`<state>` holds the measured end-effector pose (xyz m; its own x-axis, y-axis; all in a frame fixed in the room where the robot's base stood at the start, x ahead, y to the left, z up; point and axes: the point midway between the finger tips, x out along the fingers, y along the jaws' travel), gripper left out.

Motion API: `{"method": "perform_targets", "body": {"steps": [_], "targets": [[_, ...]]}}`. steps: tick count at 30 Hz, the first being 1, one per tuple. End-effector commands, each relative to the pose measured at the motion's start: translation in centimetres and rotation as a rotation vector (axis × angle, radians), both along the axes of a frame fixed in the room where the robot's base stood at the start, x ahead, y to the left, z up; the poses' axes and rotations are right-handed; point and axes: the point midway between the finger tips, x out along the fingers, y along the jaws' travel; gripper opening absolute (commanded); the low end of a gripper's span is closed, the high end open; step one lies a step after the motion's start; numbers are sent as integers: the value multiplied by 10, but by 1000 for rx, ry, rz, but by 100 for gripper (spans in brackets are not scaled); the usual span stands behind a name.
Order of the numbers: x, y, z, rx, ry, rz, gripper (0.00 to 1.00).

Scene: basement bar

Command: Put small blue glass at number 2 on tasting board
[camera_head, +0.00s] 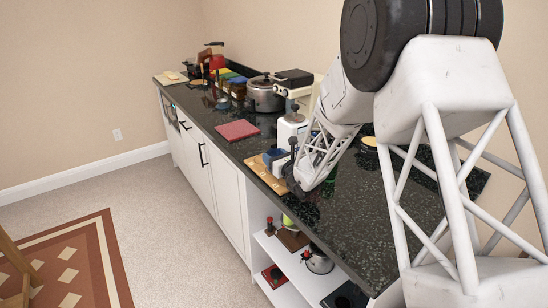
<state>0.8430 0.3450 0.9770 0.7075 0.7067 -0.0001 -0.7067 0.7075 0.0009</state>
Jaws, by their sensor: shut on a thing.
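The wooden tasting board (256,168) lies on the dark counter near its front edge. Its number marks are too small to read, and my gripper and arm hide its right part. Small blue glass (274,155) shows at the board, just left of my gripper (287,166). My gripper's dark fingers are low over the board's right part and are shut on a blue glass. Whether the glass touches the board, and which numbered place it is over, I cannot tell.
A red square block or book (237,130) lies left of the board on the counter. A steel pot (264,95) and several containers stand farther back. Open shelves (288,262) are below the counter's front edge. Bare counter (345,213) lies to the right.

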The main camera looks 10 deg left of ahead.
Motion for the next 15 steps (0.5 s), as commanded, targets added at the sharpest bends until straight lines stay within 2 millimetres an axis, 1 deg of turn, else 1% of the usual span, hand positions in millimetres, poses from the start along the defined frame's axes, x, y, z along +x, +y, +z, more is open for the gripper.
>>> {"method": "perform_targets", "body": {"steps": [10, 11, 15], "targets": [[0, 0, -3, 1, -1, 0, 25], [0, 0, -3, 1, -1, 0, 58], [0, 0, -3, 0, 0, 0, 80]]}}
